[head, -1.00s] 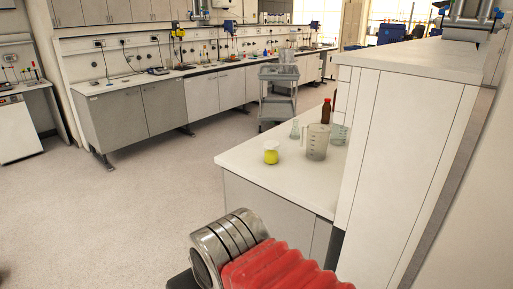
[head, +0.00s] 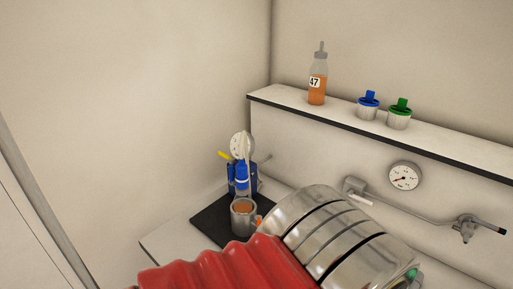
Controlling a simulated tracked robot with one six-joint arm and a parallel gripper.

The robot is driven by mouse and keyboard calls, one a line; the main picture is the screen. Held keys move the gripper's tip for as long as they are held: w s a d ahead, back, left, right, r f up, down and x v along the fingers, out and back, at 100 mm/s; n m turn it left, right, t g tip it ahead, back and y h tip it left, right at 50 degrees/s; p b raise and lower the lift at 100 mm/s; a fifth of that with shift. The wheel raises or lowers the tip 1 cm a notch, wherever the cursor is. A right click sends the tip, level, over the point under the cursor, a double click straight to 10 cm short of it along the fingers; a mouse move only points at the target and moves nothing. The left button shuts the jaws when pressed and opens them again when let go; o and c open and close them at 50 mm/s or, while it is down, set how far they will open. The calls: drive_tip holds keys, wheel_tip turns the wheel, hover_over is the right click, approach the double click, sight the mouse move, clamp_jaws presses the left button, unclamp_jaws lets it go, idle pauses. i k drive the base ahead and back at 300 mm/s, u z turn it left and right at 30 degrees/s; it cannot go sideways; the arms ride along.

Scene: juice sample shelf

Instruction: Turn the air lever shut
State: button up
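A wall pipe runs below the shelf at the right. At its left end is a small grey block with a pale lever (head: 358,196). At its right end is a tap (head: 467,229) with a short dark-tipped handle pointing right. A round gauge (head: 404,176) is on the wall above the pipe. A blue device with a dial (head: 242,146) and a yellow lever (head: 223,155) stands on the bench. I cannot tell which of these is the air lever. My arm's red sleeve and metal rings cross the lower middle; my gripper does not show.
A metal cup of orange liquid (head: 243,216) stands on a black mat (head: 210,221) by the blue device. Walls close the corner behind.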

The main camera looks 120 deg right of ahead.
sight(232, 181)
drive_tip(key=z, duration=3.75)
